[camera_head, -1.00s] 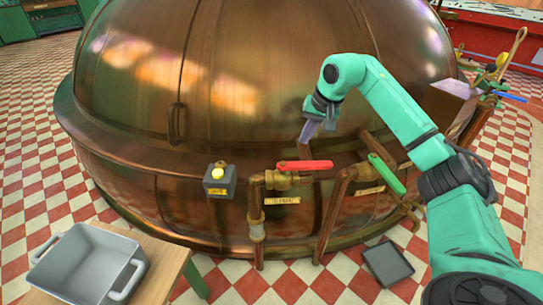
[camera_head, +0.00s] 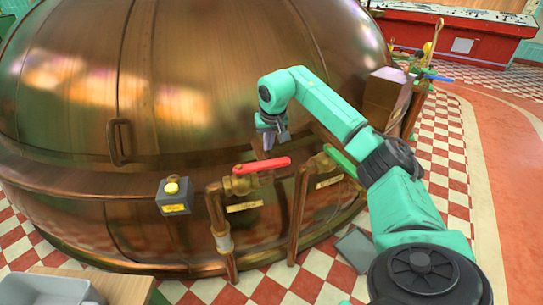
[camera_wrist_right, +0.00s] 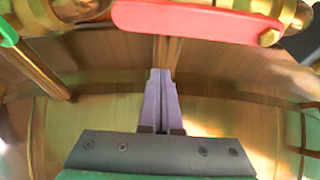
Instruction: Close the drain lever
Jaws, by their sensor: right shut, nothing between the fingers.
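A red lever handle (camera_head: 262,165) sits on a brass valve at the front of the copper kettle (camera_head: 110,90), lying crosswise to its pipe. A green lever handle (camera_head: 341,161) is on a second valve to its right. The tags below the valves are too small to read, so I cannot tell which is the drain lever. My right gripper (camera_head: 266,143) is shut and empty, pointing down just above and behind the red handle. In the wrist view its fingers (camera_wrist_right: 161,98) are together, and the red handle (camera_wrist_right: 200,20) lies beyond them with a visible gap. My left gripper is out of view.
A box with a yellow button (camera_head: 172,188) stands left of the red valve. A grey tub (camera_head: 48,289) is at the lower left on a wooden table (camera_head: 125,287). A dark grey panel (camera_head: 355,249) lies on the floor. Checkered floor is open at right.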

